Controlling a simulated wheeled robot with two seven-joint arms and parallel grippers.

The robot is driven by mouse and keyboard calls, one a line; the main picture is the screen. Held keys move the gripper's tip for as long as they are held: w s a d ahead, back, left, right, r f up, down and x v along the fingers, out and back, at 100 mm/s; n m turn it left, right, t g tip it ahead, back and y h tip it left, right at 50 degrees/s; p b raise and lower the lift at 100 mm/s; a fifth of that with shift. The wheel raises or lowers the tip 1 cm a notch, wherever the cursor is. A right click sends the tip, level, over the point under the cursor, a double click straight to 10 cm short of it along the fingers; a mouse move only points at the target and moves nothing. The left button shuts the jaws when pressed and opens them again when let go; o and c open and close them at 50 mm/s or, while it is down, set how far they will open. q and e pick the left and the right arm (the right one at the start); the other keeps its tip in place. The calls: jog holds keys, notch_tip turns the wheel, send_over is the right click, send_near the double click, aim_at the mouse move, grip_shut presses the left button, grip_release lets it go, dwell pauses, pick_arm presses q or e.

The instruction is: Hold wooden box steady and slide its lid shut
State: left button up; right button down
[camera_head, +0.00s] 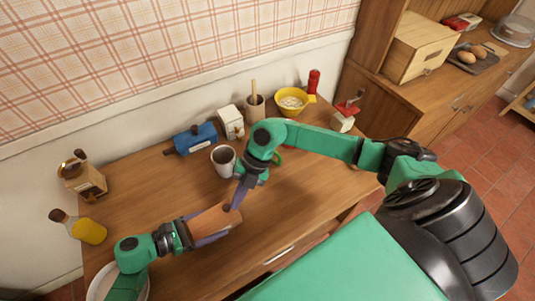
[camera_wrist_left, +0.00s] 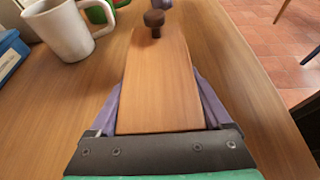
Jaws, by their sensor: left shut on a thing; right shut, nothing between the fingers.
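The wooden box (camera_head: 214,221) lies flat near the front of the wooden table. In the left wrist view its long plain top (camera_wrist_left: 160,85) runs away from me, with a dark round knob (camera_wrist_left: 154,20) at the far end. My left gripper (camera_head: 205,228) is shut on the box, with one purple finger along each long side. My right gripper (camera_head: 233,204) is shut and empty, pointing down at the far right end of the box, close to the knob. I cannot tell whether it touches the knob or how far the lid is open.
A light mug (camera_head: 224,160) stands behind the box, with a blue object (camera_head: 195,138) beyond it. A yellow bowl (camera_head: 291,103) and a red-topped grinder (camera_head: 343,120) stand at the back. An oil bottle (camera_head: 88,230) and a plate (camera_head: 97,285) are at left. The table right of the box is clear.

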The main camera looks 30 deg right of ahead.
pick_arm(q)
jog(key=shift+d+r, duration=0.1)
jog(key=shift+d, duration=0.05)
pick_arm(e)
jog(key=shift+s+a, duration=0.1)
jog(key=s+d+f+v, duration=0.1)
jog(key=d+v, duration=0.1)
jog(key=v, duration=1)
jog(key=shift+s+d, duration=0.35)
jog(key=shift+s, duration=0.05)
